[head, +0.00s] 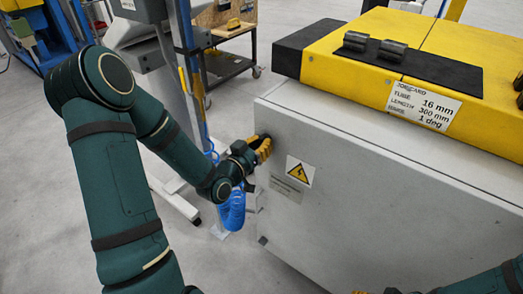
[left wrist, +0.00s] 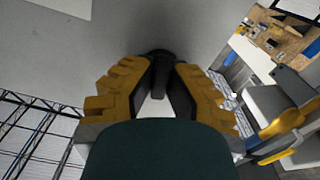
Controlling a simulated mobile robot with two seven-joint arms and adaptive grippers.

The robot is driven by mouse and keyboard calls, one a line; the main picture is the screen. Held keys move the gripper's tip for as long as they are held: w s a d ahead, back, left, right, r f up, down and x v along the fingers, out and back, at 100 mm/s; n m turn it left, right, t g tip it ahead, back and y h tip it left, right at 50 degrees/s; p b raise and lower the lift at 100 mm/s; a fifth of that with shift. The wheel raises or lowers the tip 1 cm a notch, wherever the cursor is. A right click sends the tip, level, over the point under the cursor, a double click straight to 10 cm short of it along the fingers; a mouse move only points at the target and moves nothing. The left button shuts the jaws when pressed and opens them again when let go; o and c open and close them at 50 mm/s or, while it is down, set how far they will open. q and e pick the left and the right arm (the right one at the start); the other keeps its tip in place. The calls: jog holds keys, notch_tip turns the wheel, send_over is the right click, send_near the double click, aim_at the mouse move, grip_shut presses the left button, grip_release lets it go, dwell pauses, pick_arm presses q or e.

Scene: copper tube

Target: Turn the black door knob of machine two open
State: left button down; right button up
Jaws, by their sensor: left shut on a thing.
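The grey cabinet door of the machine (head: 350,215) fills the right of the head view. My left gripper (head: 264,148) is at the door's upper left corner, its yellow fingers against the panel. In the left wrist view the black door knob (left wrist: 158,54) sits between the yellow fingertips, which are shut on it. The fingers hide part of the knob, and its turn angle cannot be told. My right gripper (head: 362,292) barely shows at the bottom edge of the head view; its fingers are mostly cut off.
A yellow machine top (head: 450,45) with a black pad and a job card (head: 423,103) is above the door. A warning sign (head: 300,170) is on the panel. Grey floor lies open below.

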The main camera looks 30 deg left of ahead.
aim_at(268, 110)
pick_arm(q)
jog(key=shift+w+r+m+b, duration=0.1)
jog(key=shift+m+b, duration=0.15)
jog(key=shift+m, duration=0.35)
jog(key=shift+w+r+m+b, duration=0.1)
jog(key=shift+m+b, duration=0.1)
jog(key=shift+m, duration=0.4)
jog(key=c, duration=1)
grip_release()
jog(key=shift+f, duration=0.1)
notch_tip(268, 110, up, 10)
jog(key=shift+d, duration=0.1)
